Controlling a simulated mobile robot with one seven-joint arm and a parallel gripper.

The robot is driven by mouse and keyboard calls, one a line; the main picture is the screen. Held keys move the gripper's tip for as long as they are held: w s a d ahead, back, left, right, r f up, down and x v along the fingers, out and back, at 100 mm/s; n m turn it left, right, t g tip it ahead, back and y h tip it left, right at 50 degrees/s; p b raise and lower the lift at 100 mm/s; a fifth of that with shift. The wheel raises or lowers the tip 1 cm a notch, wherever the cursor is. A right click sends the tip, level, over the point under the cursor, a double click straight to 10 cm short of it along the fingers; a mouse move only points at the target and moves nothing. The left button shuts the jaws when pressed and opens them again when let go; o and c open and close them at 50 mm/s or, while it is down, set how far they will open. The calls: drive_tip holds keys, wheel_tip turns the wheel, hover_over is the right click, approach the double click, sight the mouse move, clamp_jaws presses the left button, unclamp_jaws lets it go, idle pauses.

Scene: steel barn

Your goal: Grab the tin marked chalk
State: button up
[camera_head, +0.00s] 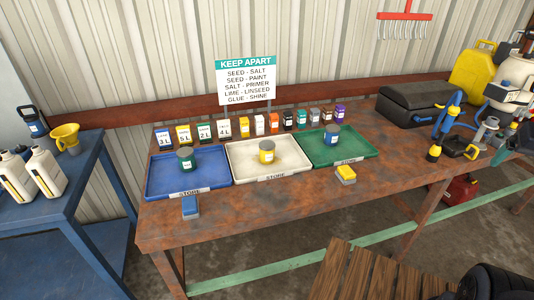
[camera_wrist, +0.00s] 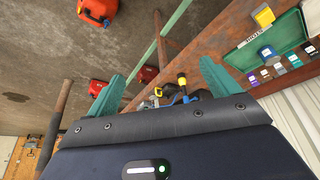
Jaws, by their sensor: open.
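Three tins stand on trays on the rusty workbench in the head view. A dark green tin (camera_head: 186,159) is on the blue tray (camera_head: 160,188), a yellow tin (camera_head: 267,152) on the white tray (camera_head: 240,174), and a blue-grey tin (camera_head: 332,135) on the green tray (camera_head: 366,150). Their labels are too small to read, so I cannot tell which is marked chalk. My gripper (camera_wrist: 162,88) is open and empty in the wrist view, its teal fingers wide apart. It is away from the tins; the green tray (camera_wrist: 250,53) shows at the upper right there.
A "KEEP APART" sign (camera_head: 246,80) stands behind a row of small labelled containers. A black case (camera_head: 408,105) and tools fill the right end. A wooden slatted surface (camera_head: 370,275) is in front.

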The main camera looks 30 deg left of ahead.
drive_tip(key=w+a+r+n+g, duration=0.25)
drive_tip(key=w+a+n, duration=0.65)
drive_tip(key=w+a, duration=1.2)
drive_tip(key=w+a+f+n, duration=0.2)
drive_tip(key=a+f, duration=0.1)
drive_tip(key=a, duration=0.9)
drive_tip(key=w+a+f+n, duration=0.2)
drive_tip(key=a+f+n, duration=0.1)
drive_tip(key=a, duration=0.8)
drive_tip(key=n+g, duration=0.2)
drive_tip(key=n, duration=0.4)
approach(267, 151)
drive_tip(key=w, duration=0.1)
drive_tip(key=w+f, duration=0.1)
drive_tip(key=w+a, duration=0.1)
drive_tip(key=shift+w+f, duration=0.3)
drive_tip(key=shift+s+a+f, duration=0.2)
drive_tip(key=shift+a+f, duration=0.05)
drive_tip(key=shift+f, duration=5.4)
drive_tip(key=c, duration=1.2)
drive_tip(key=shift+r, duration=0.15)
